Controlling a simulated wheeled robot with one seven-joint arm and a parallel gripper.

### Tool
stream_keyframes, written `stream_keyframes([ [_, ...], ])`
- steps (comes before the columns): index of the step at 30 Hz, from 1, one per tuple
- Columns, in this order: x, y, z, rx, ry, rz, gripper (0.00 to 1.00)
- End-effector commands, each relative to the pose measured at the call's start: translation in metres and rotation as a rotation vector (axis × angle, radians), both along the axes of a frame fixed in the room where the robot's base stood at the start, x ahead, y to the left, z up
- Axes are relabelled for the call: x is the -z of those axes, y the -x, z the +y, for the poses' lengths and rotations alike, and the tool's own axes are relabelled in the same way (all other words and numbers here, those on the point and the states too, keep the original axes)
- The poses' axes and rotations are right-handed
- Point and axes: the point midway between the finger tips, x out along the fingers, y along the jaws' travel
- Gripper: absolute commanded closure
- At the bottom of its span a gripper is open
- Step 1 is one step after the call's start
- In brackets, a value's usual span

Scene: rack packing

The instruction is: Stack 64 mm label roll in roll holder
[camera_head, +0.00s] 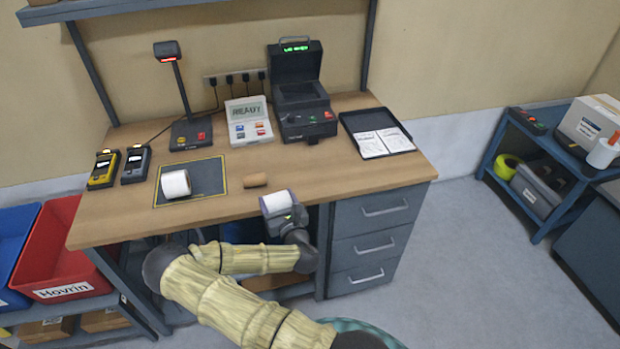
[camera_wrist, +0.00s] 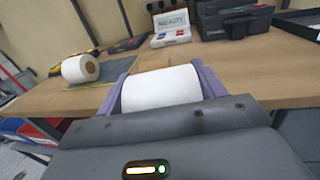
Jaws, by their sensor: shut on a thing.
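My gripper (camera_head: 280,205) is shut on a white label roll (camera_wrist: 162,88), with one purple finger at each end of it. The held roll also shows in the head view (camera_head: 277,200), at the desk's front edge. A second white roll (camera_head: 176,184) lies on its side on a dark mat with a yellow border; it shows at the left of the wrist view (camera_wrist: 80,68). A black printer (camera_head: 302,105) with its lid raised stands at the back of the desk. I cannot tell for sure which thing is the roll holder. No roll width is readable.
A small brown core (camera_head: 255,180) lies on the desk (camera_head: 330,178) between mat (camera_head: 207,178) and gripper. The desk's front right is clear.

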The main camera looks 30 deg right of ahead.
Motion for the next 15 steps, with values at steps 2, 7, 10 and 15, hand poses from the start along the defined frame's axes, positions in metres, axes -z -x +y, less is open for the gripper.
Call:
stream_keyframes([
  [2,0.027,0.0,0.032,-0.044,-0.002,0.005,0.69],
  [7,0.072,0.008,0.089,-0.116,-0.001,0.01,0.69],
  [10,0.09,0.015,0.113,-0.144,0.001,0.011,0.69],
  [15,0.102,0.022,0.129,-0.16,0.003,0.013,0.69],
])
